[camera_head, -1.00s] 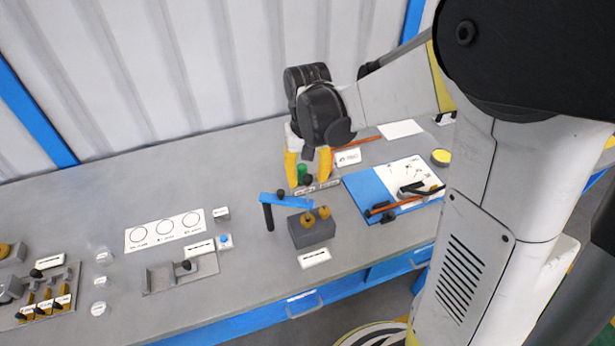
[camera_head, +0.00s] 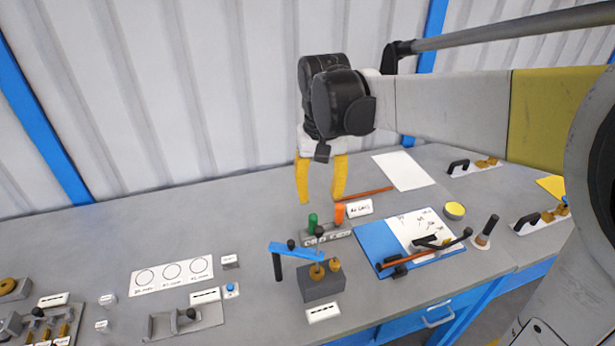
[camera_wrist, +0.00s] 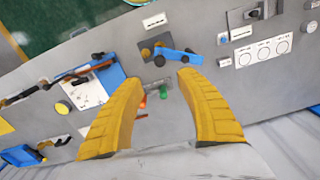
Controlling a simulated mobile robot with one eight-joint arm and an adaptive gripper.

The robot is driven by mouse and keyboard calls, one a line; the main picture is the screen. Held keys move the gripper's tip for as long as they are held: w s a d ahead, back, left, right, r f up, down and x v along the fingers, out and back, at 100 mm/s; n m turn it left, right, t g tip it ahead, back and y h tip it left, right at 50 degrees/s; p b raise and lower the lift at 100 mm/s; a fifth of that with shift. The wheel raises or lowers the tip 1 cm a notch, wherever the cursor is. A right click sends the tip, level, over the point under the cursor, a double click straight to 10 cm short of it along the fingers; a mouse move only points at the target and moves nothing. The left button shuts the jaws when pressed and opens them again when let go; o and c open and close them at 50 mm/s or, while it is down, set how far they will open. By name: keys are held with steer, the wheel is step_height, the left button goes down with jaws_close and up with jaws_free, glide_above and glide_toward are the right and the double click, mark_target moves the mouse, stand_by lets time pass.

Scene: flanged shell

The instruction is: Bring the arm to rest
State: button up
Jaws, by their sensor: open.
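My gripper (camera_head: 321,192) has two yellow fingers, spread apart with nothing between them. In the head view it hangs over the back of the grey workbench (camera_head: 225,205), above and behind the green and orange pegs. In the wrist view the fingers (camera_wrist: 160,88) frame the bench from above, well clear of it. My arm reaches in from the right side of the head view.
Below stand a grey block (camera_head: 322,285) with a blue bar (camera_head: 297,250), a green peg (camera_head: 313,221) and an orange peg (camera_head: 339,214). A blue-and-white board (camera_head: 380,243) lies to their right. A corrugated wall (camera_head: 200,90) rises behind the bench.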

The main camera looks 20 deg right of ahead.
stand_by(0.3)
steer(key=s+f+n+t+b, duration=0.1)
steer(key=s+f+t+b, duration=0.6)
steer(key=s+f+b, duration=0.5)
steer(key=shift+s+f+n, duration=0.3)
steer(key=shift+s+f, duration=0.1)
steer(key=shift+f, duration=0.1)
